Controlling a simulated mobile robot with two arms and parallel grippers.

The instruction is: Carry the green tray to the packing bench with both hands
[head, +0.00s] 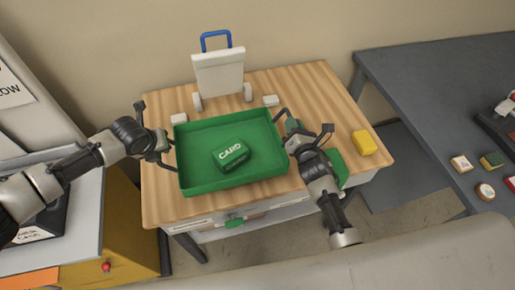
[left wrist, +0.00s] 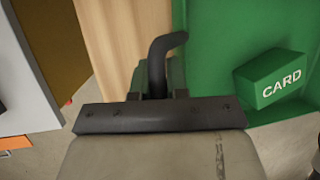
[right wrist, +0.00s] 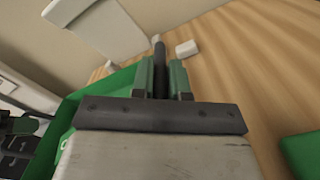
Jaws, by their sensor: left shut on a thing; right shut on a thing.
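The green tray (head: 262,187) is in the middle of the head view, over a wooden-topped table, with a green box marked CARD (head: 232,156) inside it. My left gripper (head: 172,150) is at the tray's left side, shut on it; the left wrist view shows the tray (left wrist: 215,60) and the CARD box (left wrist: 272,82) just right of the fingers. My right gripper (head: 284,128) is at the tray's right side, shut on it; the tray's edge (right wrist: 100,85) shows left of the fingers in the right wrist view. I cannot tell whether the tray touches the tabletop.
The wooden table (head: 160,205) also carries a white stand with a blue handle (head: 219,72), small white blocks (head: 178,119), a yellow block (head: 364,142) and a green item (head: 337,163). A dark grey bench (head: 430,85) with small boxes (head: 461,163) stands right, across a gap.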

